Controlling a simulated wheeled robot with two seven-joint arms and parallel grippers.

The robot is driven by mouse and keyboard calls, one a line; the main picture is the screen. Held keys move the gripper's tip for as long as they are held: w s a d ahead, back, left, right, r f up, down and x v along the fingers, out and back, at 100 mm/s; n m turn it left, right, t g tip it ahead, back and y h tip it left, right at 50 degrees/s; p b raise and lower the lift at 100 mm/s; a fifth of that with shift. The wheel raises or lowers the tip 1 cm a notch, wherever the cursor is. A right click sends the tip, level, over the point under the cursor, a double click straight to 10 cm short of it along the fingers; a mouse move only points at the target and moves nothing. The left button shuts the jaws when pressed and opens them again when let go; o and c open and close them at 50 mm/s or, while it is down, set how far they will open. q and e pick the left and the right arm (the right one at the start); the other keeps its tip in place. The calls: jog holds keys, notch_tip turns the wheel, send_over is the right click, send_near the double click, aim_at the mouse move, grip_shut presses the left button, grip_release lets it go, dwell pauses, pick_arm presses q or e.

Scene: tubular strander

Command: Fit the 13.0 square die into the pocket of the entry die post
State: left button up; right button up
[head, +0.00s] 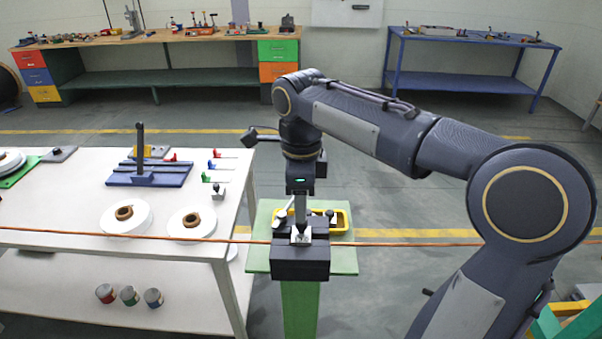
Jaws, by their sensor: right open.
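The entry die post is a green pedestal with a green top plate and a dark slotted block (300,267) on it, low in the middle of the head view. A small silvery square piece, seemingly the square die (300,237), sits at the block's middle, in or at its pocket; how deep it sits I cannot tell. My right gripper (300,222) points straight down just above this piece, with its jaws open. The fingers overlap in this view, so any contact is unclear. My left gripper is not in view.
A copper-coloured wire (120,235) crosses the view at block height. A yellow tray (342,222) stands behind the block. The white table (75,205) at left carries spools, a blue rack (150,176) and small coloured tools. Open floor lies behind the post.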

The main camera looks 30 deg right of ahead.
notch_tip(320, 180, up, 8)
jog(key=s+a+f+n+t+y, duration=0.2)
jog(key=s+f+n, duration=0.6)
jog(key=n, duration=0.3)
jog(key=s+a+f+n+t+y, duration=0.1)
jog(key=s+a+f+n+t, duration=0.1)
jog(key=s+f+n, duration=0.7)
jog(key=n+t, duration=0.1)
jog(key=n, duration=0.1)
jog(key=shift+s+a+n+t+y, duration=0.3)
jog(key=shift+s+n+y, duration=0.05)
jog(key=shift+n+y, duration=0.05)
jog(key=shift+c, duration=0.2)
